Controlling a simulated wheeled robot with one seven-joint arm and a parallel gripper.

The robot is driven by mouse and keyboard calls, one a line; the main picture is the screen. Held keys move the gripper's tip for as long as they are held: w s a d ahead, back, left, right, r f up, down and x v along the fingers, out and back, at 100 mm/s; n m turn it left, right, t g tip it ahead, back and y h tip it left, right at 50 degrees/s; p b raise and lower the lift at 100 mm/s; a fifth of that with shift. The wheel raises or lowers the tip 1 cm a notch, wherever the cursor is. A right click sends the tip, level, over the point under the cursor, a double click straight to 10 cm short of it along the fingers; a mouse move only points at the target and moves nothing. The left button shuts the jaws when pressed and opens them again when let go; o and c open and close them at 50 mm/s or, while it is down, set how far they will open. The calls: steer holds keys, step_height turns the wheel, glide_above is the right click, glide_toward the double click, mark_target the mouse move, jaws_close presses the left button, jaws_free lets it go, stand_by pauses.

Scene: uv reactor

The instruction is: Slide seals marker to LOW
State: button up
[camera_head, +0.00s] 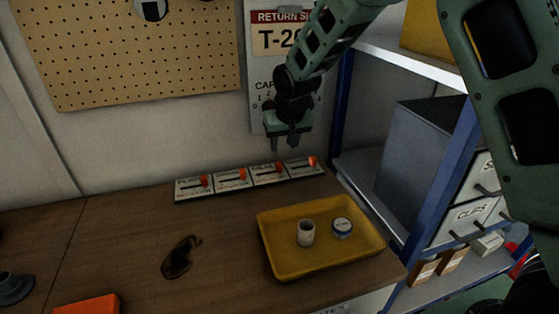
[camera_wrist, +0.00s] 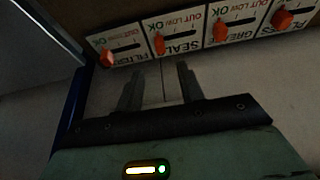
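Four small white slider panels stand in a row at the back of the bench. The seals panel (camera_head: 267,176) is second from the right in the head view; it also shows in the wrist view (camera_wrist: 183,47), where its label reads SEALS. Its orange marker (camera_head: 279,166) sits at the right end of its slot, the OK end; it also shows in the wrist view (camera_wrist: 159,44). My gripper (camera_head: 284,144) points down above this marker, apart from it. Its two fingers are parted with nothing between them, as the wrist view (camera_wrist: 159,72) also shows.
The filters panel (camera_head: 302,167) is to the right, the grease panel (camera_head: 233,180) to the left, each with an orange marker. A yellow tray (camera_head: 280,264) holding a white cup and a round tin stands in front. A blue-framed shelf (camera_head: 436,185) rises at the right.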

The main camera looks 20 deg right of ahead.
mark_target(279, 164)
steer(key=p+x, duration=0.1)
steer(key=x, duration=0.9)
steer(key=shift+p, duration=0.3)
steer(key=shift+a, duration=0.1)
jaws_close()
